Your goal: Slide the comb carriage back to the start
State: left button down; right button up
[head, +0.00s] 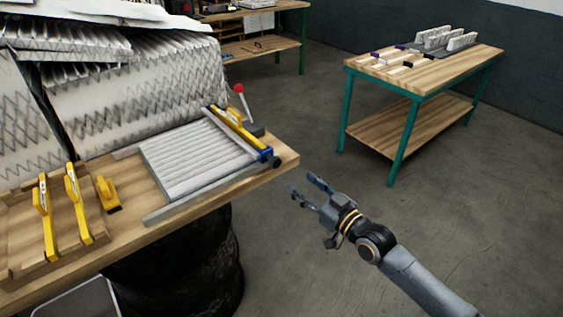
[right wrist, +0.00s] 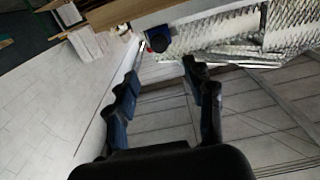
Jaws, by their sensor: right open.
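The comb carriage (head: 243,136) is a yellow bar with a yellow handle and a blue end block. It lies across the right end of a grey-railed frame that holds a white pleated filter (head: 195,160) on the wooden bench. My right gripper (head: 306,188) is open and empty, off the bench's right end, in front of and to the right of the carriage and apart from it. In the right wrist view its fingers (right wrist: 165,85) are spread, and a blue piece (right wrist: 158,40), likely the carriage's end block, shows beyond them. My left gripper is not in view.
A red-knobbed lever (head: 240,90) stands behind the carriage. Several yellow tools (head: 73,203) sit at the bench's left, with stacked pleated filters (head: 140,95) behind. A green-legged table (head: 440,75) stands at the back right. The floor around my right gripper is clear.

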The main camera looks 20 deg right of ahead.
aim_at(277, 163)
jog(key=x, duration=1.2)
jog(key=shift+w+f+p, duration=0.1)
jog(key=shift+w+p, duration=0.1)
jog(key=shift+p, duration=0.2)
grip_shut()
